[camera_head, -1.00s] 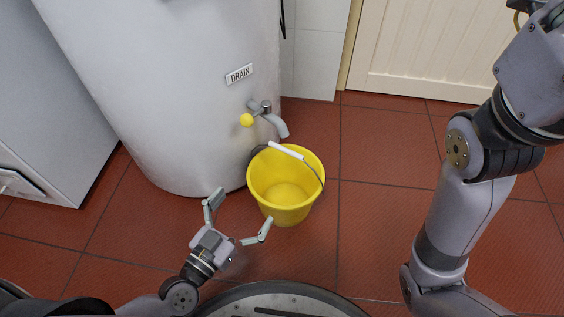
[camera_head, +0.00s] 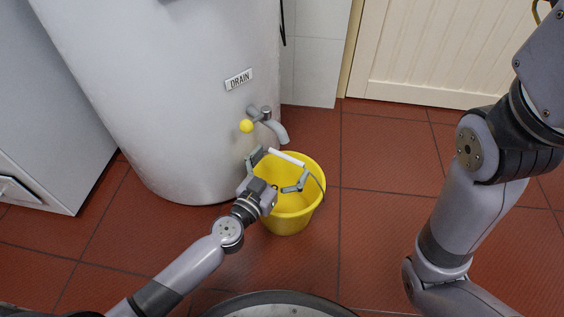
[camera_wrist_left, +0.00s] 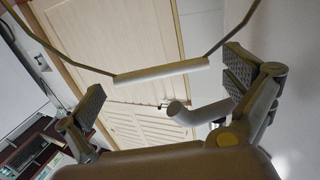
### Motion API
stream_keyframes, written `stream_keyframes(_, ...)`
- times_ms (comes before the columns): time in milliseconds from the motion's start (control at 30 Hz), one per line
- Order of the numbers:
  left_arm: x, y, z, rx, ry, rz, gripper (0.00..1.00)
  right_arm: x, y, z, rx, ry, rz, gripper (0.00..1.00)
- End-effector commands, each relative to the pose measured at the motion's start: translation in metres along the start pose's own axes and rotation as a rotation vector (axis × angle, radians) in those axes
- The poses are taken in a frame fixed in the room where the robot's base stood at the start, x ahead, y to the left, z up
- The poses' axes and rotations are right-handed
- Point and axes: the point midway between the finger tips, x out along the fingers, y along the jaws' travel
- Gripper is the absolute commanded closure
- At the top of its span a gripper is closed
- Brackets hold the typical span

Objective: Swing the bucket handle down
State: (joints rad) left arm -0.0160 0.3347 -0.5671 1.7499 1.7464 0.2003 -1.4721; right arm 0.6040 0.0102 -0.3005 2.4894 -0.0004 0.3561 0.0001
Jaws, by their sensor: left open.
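The yellow bucket (camera_head: 287,222) stands on the red tiled floor under the drain tap. Its wire handle is raised, and the white grip (camera_head: 287,158) sits above the bucket's far side. My left gripper (camera_head: 278,170) is open over the bucket's mouth, with the grip just beyond its fingers. In the left wrist view the white grip (camera_wrist_left: 160,72) lies crosswise between the two spread finger pads (camera_wrist_left: 160,88), apparently not held, with the wire running up on both sides. My right gripper is out of view; only my right arm shows.
A cream door (camera_head: 440,50) is at the back right. The floor (camera_head: 375,220) right of the bucket is clear.

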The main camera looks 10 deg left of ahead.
Motion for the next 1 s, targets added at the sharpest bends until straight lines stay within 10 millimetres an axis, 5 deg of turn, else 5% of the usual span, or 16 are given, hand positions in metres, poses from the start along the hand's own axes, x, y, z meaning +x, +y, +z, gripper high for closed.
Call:
stream_keyframes(267,0.0010,0.0002,0.0005,0.001,-0.001,0.000,0.01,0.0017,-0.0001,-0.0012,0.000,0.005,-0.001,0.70)
stream_keyframes(1000,0.0007,0.0000,0.0005,0.000,-0.001,0.000,0.50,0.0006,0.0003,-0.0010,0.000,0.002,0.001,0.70)
